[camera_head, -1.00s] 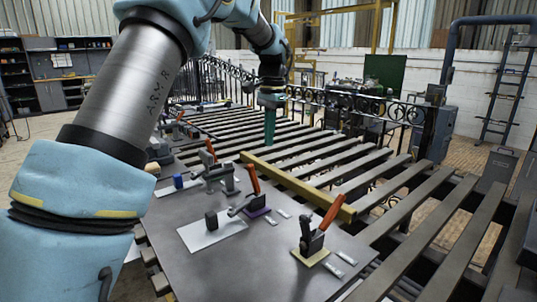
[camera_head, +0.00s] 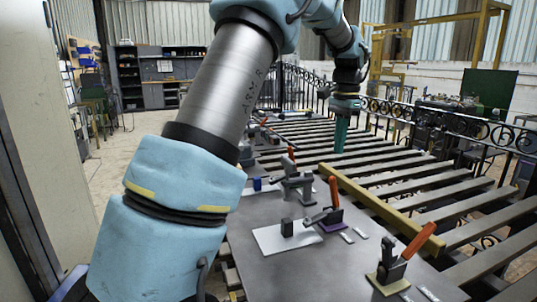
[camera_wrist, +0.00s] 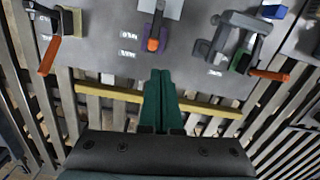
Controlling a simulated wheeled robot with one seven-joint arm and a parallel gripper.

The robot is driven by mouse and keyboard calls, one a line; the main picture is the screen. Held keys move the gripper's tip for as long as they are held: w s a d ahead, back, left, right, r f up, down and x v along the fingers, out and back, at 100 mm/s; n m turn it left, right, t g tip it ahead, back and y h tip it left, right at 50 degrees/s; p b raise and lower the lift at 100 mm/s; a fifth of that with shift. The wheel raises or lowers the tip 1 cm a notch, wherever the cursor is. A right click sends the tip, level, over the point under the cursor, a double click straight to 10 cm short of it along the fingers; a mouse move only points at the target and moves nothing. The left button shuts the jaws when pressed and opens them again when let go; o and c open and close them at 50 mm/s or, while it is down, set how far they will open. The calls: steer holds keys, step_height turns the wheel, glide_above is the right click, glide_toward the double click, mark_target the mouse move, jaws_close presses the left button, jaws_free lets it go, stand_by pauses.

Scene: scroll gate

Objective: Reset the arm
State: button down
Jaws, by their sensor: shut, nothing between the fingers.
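My gripper (camera_head: 340,134) hangs from my blue arm above the slatted table (camera_head: 400,168), beyond the yellow bar. Its green fingers are together and empty. In the wrist view my gripper (camera_wrist: 159,90) points toward the grey plate (camera_wrist: 190,45), with the fingers shut side by side over the yellow bar (camera_wrist: 205,107). The bar also crosses the slats in the head view (camera_head: 380,205). My gripper appears apart from the clamps.
Toggle clamps with orange handles stand on the grey plate (camera_head: 270,278), one on a yellow base (camera_head: 388,284), one on a purple base (camera_head: 331,225). A small blue object (camera_head: 257,184) is near the left clamps. A black scrollwork gate (camera_head: 430,115) runs behind the slats.

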steer(key=s+a+f+n, duration=0.2)
steer(key=a+f+n, duration=0.1)
steer(key=a, duration=0.6)
steer(key=s+a+f+n, duration=0.2)
steer(key=a+f+n, duration=0.15)
steer(key=a, duration=0.55)
steer(key=s+a+f+n+t, duration=0.1)
steer(key=s+a+f+n, duration=0.1)
steer(key=s+a, duration=0.4)
steer(key=s+a+f+n, duration=0.3)
steer(key=s+a+f, duration=0.1)
steer(key=s+a, duration=0.2)
steer(key=shift+s+a+f+t+h, duration=0.15)
steer(key=shift+s+f+t+h, duration=0.1)
steer(key=shift+s+t+h, duration=0.2)
steer(key=shift+n, duration=0.25)
